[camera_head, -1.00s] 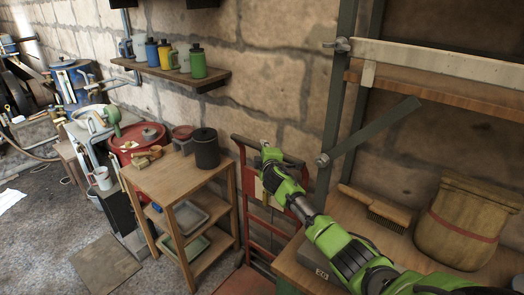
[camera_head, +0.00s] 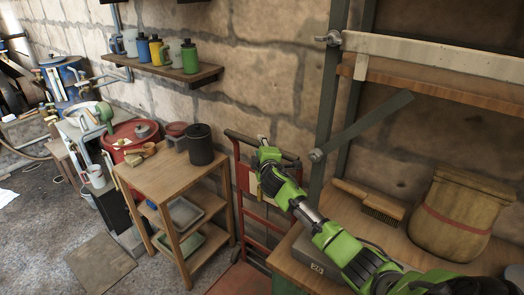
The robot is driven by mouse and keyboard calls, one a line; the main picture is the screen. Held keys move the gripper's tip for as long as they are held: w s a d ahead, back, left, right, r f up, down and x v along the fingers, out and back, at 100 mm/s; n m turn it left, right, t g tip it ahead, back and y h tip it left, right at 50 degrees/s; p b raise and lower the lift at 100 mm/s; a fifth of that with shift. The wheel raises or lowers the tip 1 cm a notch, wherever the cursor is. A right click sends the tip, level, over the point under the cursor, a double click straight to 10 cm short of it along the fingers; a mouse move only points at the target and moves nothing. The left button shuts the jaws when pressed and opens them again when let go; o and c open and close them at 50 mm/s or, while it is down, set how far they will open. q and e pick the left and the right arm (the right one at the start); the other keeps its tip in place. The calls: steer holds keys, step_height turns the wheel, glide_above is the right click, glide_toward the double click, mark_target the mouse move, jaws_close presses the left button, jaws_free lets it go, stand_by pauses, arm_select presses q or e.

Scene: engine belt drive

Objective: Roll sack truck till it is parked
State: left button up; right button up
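The sack truck (camera_head: 247,204) is a red metal frame with a dark top handle. It stands upright against the stone wall, between the wooden shelf stand and the workbench. My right gripper (camera_head: 268,152) is at the top of the sack truck, at its handle bar. My green arm runs to it from the lower right. The fingers are small and partly hidden by the gripper body, so I cannot tell whether they are closed on the handle. My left gripper is not in view.
A wooden shelf stand (camera_head: 157,182) with a dark canister (camera_head: 200,145) is close on the left of the truck. The workbench (camera_head: 290,258) with a brush (camera_head: 369,202) and a sack (camera_head: 458,218) is on the right. Free floor (camera_head: 40,240) lies at the lower left.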

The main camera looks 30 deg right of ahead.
steer(key=shift+v, duration=1.6)
